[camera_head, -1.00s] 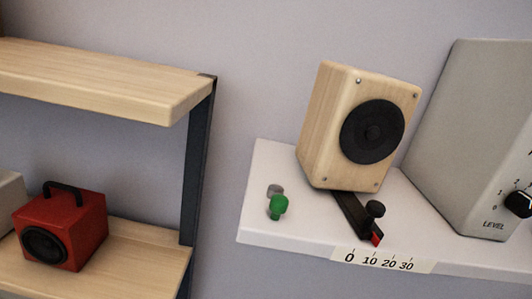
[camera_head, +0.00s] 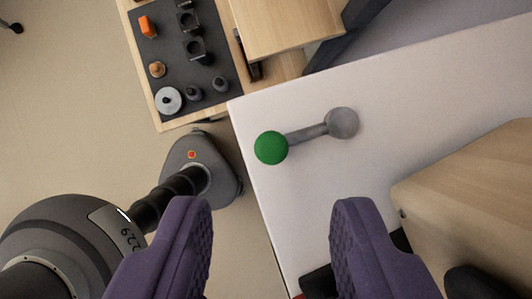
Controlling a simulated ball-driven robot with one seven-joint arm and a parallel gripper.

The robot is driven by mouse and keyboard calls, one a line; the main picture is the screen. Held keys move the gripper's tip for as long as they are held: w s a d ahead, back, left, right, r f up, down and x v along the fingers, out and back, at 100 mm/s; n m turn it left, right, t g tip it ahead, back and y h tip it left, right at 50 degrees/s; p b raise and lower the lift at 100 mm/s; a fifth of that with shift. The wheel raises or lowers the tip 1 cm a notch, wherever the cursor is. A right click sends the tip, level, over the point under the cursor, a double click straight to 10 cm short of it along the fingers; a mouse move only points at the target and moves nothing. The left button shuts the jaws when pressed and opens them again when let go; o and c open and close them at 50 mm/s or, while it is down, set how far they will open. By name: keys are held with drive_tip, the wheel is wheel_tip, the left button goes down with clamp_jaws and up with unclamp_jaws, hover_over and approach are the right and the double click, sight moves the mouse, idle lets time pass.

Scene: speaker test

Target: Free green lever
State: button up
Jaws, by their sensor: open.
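The green lever (camera_head: 271,147) shows as a green ball knob on a short grey rod. The rod runs right to a round grey pivot (camera_head: 343,123) on the white shelf (camera_head: 420,100). The knob lies close to the shelf's left edge. My gripper (camera_head: 272,215) is open and empty, with a purple finger on each side at the bottom of the view. The knob is beyond the fingertips, roughly in line with the gap between them, and apart from both.
The wooden speaker (camera_head: 480,190) stands at the right, near the right finger. A black arm (camera_head: 318,283) shows partly behind that finger. A wooden tray (camera_head: 158,110) with a dark mat holds several small parts at the upper left. The shelf around the lever is clear.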

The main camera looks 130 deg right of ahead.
sight(271, 150)
drive_tip(key=x, duration=0.6)
drive_tip(key=shift+w+f+p, duration=0.1)
drive_tip(key=shift+f+p, duration=0.2)
drive_tip(key=shift+a, duration=0.1)
clamp_jaws()
